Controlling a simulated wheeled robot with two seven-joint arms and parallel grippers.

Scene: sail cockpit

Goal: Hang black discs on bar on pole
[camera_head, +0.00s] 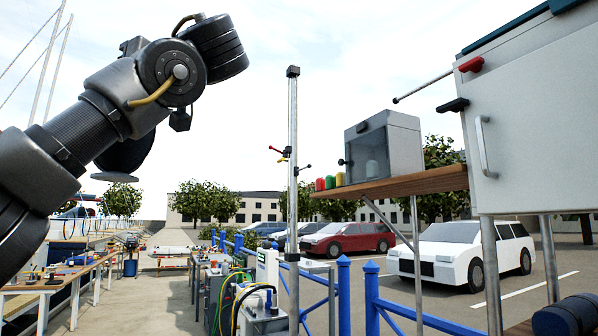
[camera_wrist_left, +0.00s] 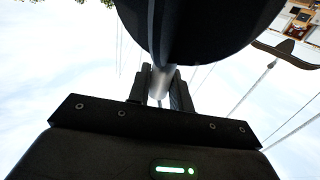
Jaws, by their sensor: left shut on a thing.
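A tall grey pole (camera_head: 292,200) stands upright near the middle of the head view. Short bars with coloured tips stick out from it, one red-tipped (camera_head: 275,149) and one dark-tipped (camera_head: 306,168). In the left wrist view my left gripper (camera_wrist_left: 160,88) is shut on a pale metal shaft, with a large black disc (camera_wrist_left: 205,25) right beyond it. In the head view my left arm is raised at upper left, and its fingers cannot be made out. A dark rounded shape (camera_head: 125,157) shows below the arm, well left of the pole. My right gripper is out of view.
A wooden shelf (camera_head: 400,187) right of the pole holds a grey box (camera_head: 383,145) and small red, green and yellow items. A white cabinet (camera_head: 530,110) fills the right. Blue railing (camera_head: 371,295) and equipment (camera_head: 267,270) stand low by the pole. Open air separates arm and pole.

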